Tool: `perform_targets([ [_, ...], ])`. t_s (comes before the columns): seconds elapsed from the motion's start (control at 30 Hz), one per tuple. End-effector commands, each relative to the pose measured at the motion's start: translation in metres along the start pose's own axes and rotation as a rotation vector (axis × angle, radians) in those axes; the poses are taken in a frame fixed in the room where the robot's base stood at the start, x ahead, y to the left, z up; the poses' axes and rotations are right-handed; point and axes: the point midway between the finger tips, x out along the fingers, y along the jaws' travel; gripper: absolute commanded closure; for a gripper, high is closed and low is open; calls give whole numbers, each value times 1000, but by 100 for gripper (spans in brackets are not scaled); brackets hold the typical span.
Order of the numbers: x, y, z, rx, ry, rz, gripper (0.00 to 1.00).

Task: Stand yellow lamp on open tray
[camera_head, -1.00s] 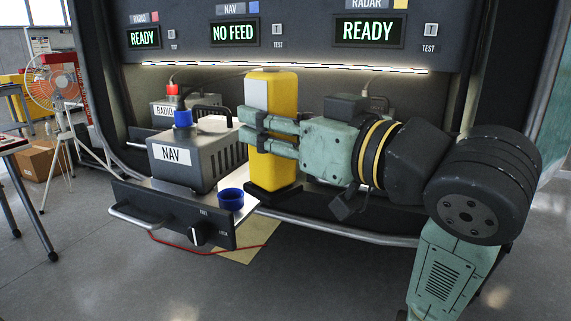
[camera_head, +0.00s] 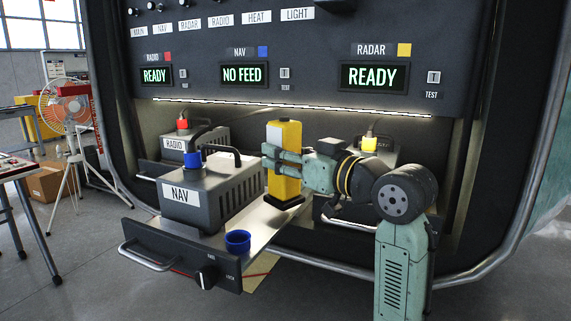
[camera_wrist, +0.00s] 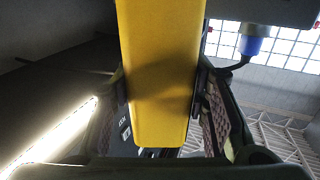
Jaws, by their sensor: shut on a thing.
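The yellow lamp (camera_head: 285,162) is an upright block with a white face and a dark base. My gripper (camera_head: 272,158) is shut on it from the right; in the wrist view its yellow body (camera_wrist: 160,75) fills the space between both finger pads. The open tray (camera_head: 262,228) is pulled out of the bay below the NAV panel. The lamp's base is over the tray's right part, behind the blue cup. I cannot tell whether the base touches the tray.
The grey NAV box (camera_head: 212,188), with a blue plug, fills the tray's left side. A blue cup (camera_head: 238,240) sits near the tray's front. The RADIO box (camera_head: 183,150) and a yellow-plugged box (camera_head: 370,157) are farther back. Open floor lies in front.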

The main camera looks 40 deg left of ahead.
Motion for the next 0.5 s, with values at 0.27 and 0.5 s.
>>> perform_targets([
  [0.27, 0, -1, 25, 1, 1, 0, 100],
  [0.5, -1, -1, 25, 1, 1, 0, 100],
])
